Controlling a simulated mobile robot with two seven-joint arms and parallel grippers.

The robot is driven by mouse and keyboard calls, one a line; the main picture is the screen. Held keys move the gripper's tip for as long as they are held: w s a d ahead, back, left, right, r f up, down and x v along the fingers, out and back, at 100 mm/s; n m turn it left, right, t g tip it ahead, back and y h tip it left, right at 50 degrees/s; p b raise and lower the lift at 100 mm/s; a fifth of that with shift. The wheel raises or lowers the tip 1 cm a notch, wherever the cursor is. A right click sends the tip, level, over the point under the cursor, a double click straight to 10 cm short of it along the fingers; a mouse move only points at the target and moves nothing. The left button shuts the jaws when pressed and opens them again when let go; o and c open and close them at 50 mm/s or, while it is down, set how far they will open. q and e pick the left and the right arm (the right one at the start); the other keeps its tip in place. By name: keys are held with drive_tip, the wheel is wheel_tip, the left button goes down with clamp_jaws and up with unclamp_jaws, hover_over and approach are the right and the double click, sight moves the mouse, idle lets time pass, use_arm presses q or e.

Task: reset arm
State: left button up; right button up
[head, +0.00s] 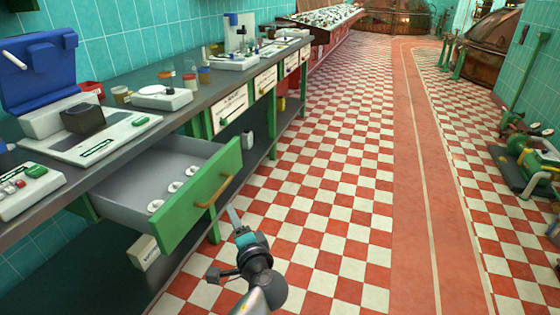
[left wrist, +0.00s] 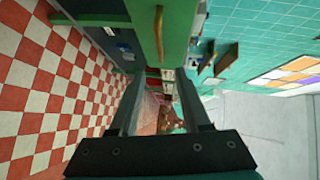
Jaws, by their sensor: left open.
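My left gripper (head: 236,218) is in front of the open green drawer (head: 190,205), low and just right of its brass handle (head: 213,190), and appears apart from it. In the left wrist view, the jaws of my left gripper (left wrist: 159,80) are spread with nothing between them. The green drawer front (left wrist: 125,15) and its handle (left wrist: 158,32) lie beyond the fingertips there. My right gripper is in neither view.
Several small white round pieces (head: 174,187) lie in the pulled-out drawer. The grey workbench (head: 215,92) carries a blue-lidded device (head: 40,70), a white scale (head: 160,97) and jars. The red-and-white checked floor (head: 335,180) to the right is clear. Green machinery (head: 530,160) stands at the far right.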

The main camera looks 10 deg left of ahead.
use_arm(q)
drive_tip(key=s+d+f+g+h+p, duration=0.1)
drive_tip(key=s+f+g+h, duration=0.35)
drive_tip(key=f, duration=0.75)
drive_tip(key=s+f+g+h+p, duration=0.1)
drive_tip(key=s+f+h, duration=0.1)
drive_tip(key=s+f, duration=0.85)
drive_tip(key=s+f+n+g+h, duration=0.1)
drive_tip(key=s+f+n, duration=0.1)
drive_tip(key=s+f, duration=0.3)
drive_tip(key=s+a+f+n+g+h+p, duration=0.1)
drive_tip(key=s+f, duration=0.4)
drive_tip(key=s, duration=0.6)
drive_tip(key=s+f+n+g+h+p, duration=0.1)
drive_tip(key=s+f+n+g, duration=0.2)
drive_tip(key=s, duration=0.6)
drive_tip(key=shift+s+x, duration=0.25)
drive_tip(key=shift+x, duration=0.85)
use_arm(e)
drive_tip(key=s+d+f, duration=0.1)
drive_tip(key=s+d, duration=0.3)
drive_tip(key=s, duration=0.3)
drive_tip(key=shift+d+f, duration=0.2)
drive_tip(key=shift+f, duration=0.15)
use_arm(q)
drive_tip(key=shift+w+a, duration=0.1)
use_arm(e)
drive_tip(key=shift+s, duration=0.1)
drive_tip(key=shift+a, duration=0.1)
